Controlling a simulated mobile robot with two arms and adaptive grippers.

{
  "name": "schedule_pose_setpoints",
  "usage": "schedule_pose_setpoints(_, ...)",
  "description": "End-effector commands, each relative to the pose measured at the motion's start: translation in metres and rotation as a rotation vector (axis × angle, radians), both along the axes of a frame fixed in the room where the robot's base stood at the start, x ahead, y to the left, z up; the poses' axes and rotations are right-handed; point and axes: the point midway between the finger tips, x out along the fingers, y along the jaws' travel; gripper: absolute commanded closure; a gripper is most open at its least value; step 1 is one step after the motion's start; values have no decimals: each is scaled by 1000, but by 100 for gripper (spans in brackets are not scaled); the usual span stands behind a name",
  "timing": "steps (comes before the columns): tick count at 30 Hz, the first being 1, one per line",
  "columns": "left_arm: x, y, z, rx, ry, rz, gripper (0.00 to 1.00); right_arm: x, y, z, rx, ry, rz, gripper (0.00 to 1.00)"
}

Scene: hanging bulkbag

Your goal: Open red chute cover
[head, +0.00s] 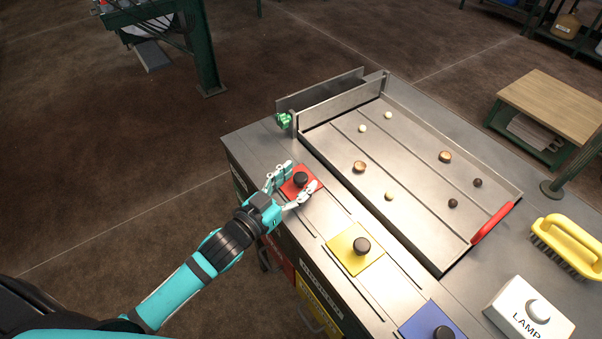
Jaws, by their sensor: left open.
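The red chute cover (290,190) is a flat red square with a black round knob (300,179), set in the counter top near its left end. It lies flat in its place. My left gripper (291,186) is at the red cover, with its white fingers open on either side of the knob. I cannot tell whether the fingers touch the knob. The hand hides part of the cover's left and lower edge. My right gripper is not in view.
A yellow cover (345,250) and a blue cover (428,322) with black knobs lie along the same row. Behind is a metal tray (440,245) holding several small balls and round pieces. A yellow brush (566,240) and a lamp switch (527,312) stand at the right.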

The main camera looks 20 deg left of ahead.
Motion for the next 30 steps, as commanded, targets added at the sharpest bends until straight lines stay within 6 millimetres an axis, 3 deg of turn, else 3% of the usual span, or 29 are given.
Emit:
schedule_pose_setpoints(6,15,-7,0,-1,0,0,45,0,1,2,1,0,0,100)
schedule_pose_setpoints(14,16,-7,0,-1,1,0,45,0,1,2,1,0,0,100)
schedule_pose_setpoints(27,16,-7,0,-1,1,0,100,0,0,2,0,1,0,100)
schedule_pose_setpoints(30,16,-7,0,-1,1,0,100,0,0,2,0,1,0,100)
